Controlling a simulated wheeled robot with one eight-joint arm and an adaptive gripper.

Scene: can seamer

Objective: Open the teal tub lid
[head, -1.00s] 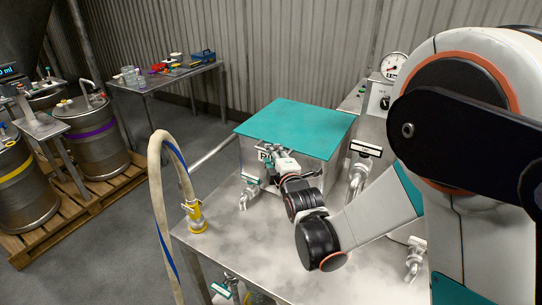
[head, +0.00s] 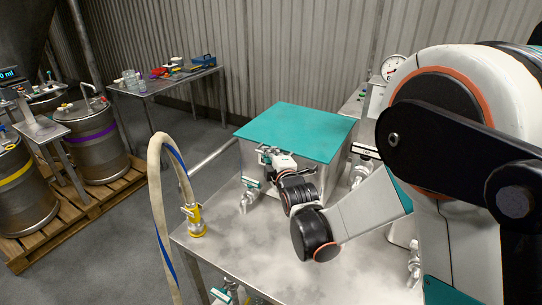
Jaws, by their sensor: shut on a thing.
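The teal lid (head: 297,130) lies flat on top of the pale tub (head: 250,162), which stands on the metal table. No gap shows between lid and tub. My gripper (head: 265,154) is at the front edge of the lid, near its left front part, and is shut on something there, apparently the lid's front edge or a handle. The exact contact is small and partly hidden by my wrist.
A hose with a yellow fitting (head: 195,221) stands at the table's left edge. A gauge (head: 392,67) stands at right. The metal table (head: 222,239) has bare room in front.

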